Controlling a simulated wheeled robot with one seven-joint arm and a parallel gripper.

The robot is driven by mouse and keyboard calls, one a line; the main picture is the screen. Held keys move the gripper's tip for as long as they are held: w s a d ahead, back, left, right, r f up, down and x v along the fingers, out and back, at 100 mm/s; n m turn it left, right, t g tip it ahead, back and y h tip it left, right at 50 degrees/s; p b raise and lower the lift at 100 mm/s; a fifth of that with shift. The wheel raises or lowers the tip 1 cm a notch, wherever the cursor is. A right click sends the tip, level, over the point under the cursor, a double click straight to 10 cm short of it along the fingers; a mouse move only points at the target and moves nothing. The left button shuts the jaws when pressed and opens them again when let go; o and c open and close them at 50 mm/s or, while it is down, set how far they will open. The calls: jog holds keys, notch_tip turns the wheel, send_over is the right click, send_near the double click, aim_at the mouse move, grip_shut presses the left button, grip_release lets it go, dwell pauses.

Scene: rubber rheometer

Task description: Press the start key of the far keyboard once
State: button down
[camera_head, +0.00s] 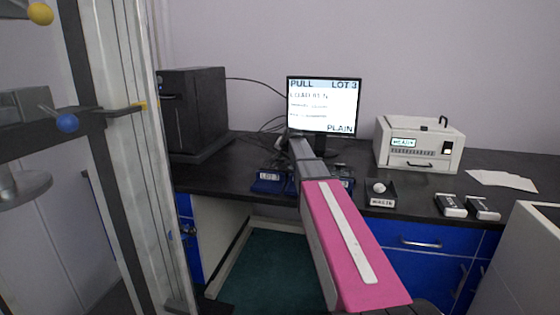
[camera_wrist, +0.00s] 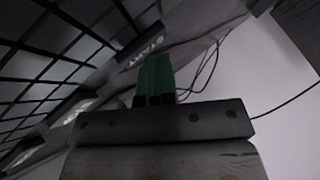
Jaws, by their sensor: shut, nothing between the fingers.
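A keyboard with dark keys (camera_wrist: 50,60) fills the left of the wrist view, close to the camera. A key or strip with a pale label that seems to read START (camera_wrist: 145,47) lies just beyond my fingertips. My gripper (camera_wrist: 154,76) is shut and empty, its green-tipped fingers pointing toward that label. I cannot tell whether the fingertips touch it. In the head view my own arm reaches over the desk toward the monitor (camera_head: 323,105) and hides most of the keyboard and the gripper tip.
A blue-fronted LOT 3 holder (camera_head: 268,183) sits left of my arm on the black desk (camera_head: 225,175). A small tray marked WASTE (camera_head: 381,201) stands to the right. A white machine (camera_head: 418,147) is at the back right, a black cabinet (camera_head: 195,110) at the left.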

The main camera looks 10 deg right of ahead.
aim_at(281, 160)
jog(key=shift+r, duration=3.35)
jog(key=shift+s, duration=0.1)
